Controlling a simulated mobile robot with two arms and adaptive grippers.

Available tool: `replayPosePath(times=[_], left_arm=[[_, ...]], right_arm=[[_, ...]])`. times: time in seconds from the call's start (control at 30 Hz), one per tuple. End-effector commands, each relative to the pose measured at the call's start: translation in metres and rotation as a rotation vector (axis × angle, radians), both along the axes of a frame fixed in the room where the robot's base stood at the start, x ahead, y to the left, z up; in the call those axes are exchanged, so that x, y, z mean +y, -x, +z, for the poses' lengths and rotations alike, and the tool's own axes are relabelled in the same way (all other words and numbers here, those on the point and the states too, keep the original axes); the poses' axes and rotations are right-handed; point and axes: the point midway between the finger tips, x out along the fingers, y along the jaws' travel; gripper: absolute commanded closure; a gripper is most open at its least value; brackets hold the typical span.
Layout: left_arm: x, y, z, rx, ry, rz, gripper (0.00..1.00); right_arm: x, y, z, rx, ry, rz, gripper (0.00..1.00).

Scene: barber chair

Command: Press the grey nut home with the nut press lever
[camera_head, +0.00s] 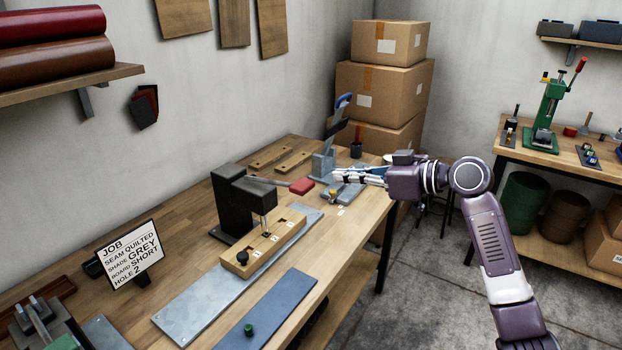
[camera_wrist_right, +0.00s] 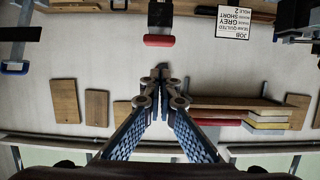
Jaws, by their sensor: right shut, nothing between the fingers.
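A black press (camera_head: 236,195) stands on the workbench, with a lever ending in a red grip (camera_head: 302,186) that points right. Its ram reaches down to a short wooden board (camera_head: 287,228) with labelled holes. I cannot clearly make out a grey nut under the ram. My right gripper (camera_head: 336,174) is shut and empty, to the right of the red grip and apart from it. In the right wrist view the shut fingertips (camera_wrist_right: 161,72) point at the red grip (camera_wrist_right: 159,41), with a gap between. My left gripper is not in view.
A black knob (camera_head: 242,257) sits at the board's near end. A job card (camera_head: 130,254) reads grey, short, hole 2. A grey press with a blue handle (camera_head: 343,101) stands behind. A blue-grey mat (camera_head: 268,308) with a green knob lies at the front edge.

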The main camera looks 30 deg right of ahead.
Motion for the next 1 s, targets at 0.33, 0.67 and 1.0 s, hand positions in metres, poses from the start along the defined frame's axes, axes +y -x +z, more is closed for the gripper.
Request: replayPosePath(times=[0.33,0.67,1.0], left_arm=[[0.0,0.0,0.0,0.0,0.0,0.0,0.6],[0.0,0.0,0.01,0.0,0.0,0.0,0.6],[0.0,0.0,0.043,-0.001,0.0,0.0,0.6]], right_arm=[[-0.008,-0.002,0.025,-0.047,-0.021,0.003,1.0],[0.0,-0.015,0.023,-0.043,-0.026,0.005,1.0],[0.036,-0.074,0.008,-0.043,-0.027,0.005,1.0]])
